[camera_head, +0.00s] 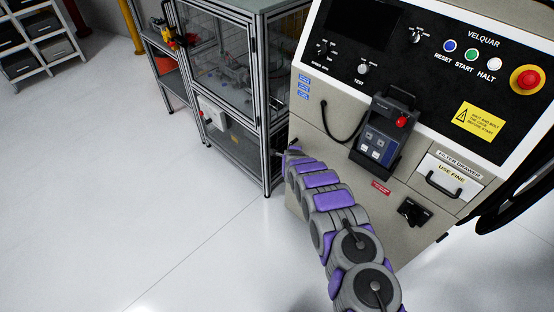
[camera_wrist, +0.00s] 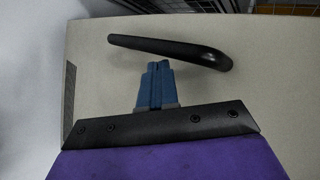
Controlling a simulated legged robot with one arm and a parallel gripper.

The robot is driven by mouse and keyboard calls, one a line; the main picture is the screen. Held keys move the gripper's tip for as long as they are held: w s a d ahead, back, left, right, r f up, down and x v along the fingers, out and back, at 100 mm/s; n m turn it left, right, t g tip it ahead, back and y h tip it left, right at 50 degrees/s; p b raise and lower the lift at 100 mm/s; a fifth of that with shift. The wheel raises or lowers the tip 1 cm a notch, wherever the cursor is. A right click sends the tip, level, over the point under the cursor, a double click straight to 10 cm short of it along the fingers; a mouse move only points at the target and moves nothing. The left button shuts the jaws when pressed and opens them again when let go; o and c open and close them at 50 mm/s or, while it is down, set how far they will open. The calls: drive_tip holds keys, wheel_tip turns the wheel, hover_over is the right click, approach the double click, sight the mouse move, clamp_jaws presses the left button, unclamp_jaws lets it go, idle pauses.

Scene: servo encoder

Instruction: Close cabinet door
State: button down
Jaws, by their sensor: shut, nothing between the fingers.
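In the wrist view a beige panel (camera_wrist: 100,85), likely the cabinet door, fills most of the picture. A black bar handle (camera_wrist: 165,46) runs across its upper part. My gripper (camera_wrist: 158,66) has blue fingers, shut with nothing between them. The fingertips point at the panel just below the handle in the picture. I cannot tell whether they touch either. In the head view my purple and grey arm reaches to the left edge of the beige machine cabinet (camera_head: 335,165). The gripper's fingers cannot be made out there. How far the door stands open cannot be told.
The control panel (camera_head: 425,70) with buttons and a red emergency stop tops the cabinet. A filter drawer (camera_head: 450,180) and a black knob (camera_head: 413,211) are on its front. A glass-walled metal frame enclosure (camera_head: 225,60) stands close on the left. The white floor (camera_head: 130,190) is clear further left.

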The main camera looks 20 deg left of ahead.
drive_tip(key=s+a+r+p, duration=0.35)
drive_tip(key=s+r, duration=0.25)
drive_tip(key=s, duration=0.3)
drive_tip(key=w+d+r+n+y, duration=0.15)
drive_tip(key=d+r, duration=0.25)
drive_tip(key=r, duration=0.4)
drive_tip(key=w+d+r+n, duration=0.3)
drive_tip(key=d+r, duration=0.1)
drive_tip(key=r, duration=0.4)
drive_tip(key=s+d+r+n+g, duration=0.35)
drive_tip(key=s+d+r, duration=0.55)
drive_tip(key=d+r, duration=0.35)
drive_tip(key=s+d+r+n+g+h, duration=0.1)
drive_tip(key=s+d, duration=0.6)
drive_tip(key=s, duration=0.8)
drive_tip(key=s+d+r+n+g+h, duration=0.1)
drive_tip(key=s+d+r+n+g, duration=0.2)
drive_tip(key=s+d, duration=0.4)
drive_tip(key=s+d+r+n+g+h, duration=0.1)
drive_tip(key=s+d+r+n+g, duration=0.2)
drive_tip(key=s, duration=2.1)
drive_tip(key=d+r, duration=0.1)
drive_tip(key=d, duration=0.4)
drive_tip(key=shift+r+h+b, duration=0.35)
drive_tip(key=shift+a+g, duration=0.1)
drive_tip(key=shift+g, duration=0.15)
